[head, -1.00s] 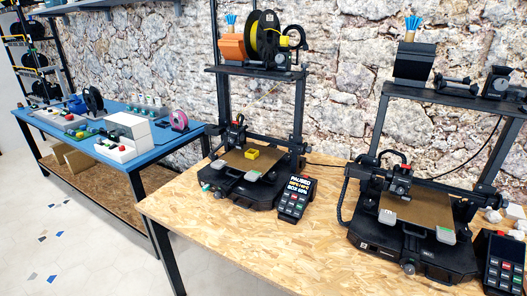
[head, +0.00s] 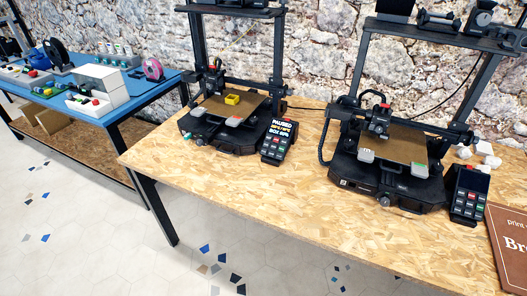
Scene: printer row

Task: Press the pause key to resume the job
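A control panel (head: 279,141) stands at the front right corner of the left printer (head: 222,122) on the wooden table. Its lit screen (head: 282,129) reads "PAUSED" with more small text below. Several small coloured keys sit under the screen; their labels are too small to read, so I cannot tell which is the pause key. A small yellow print (head: 232,99) sits on that printer's brown bed. My gripper is not in view.
A second printer (head: 390,182) stands to the right with its own dark-screened panel (head: 468,193). A brown sign (head: 508,245) lies at the table's right edge. The table front (head: 270,195) is bare. A blue table (head: 140,88) with parts stands left.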

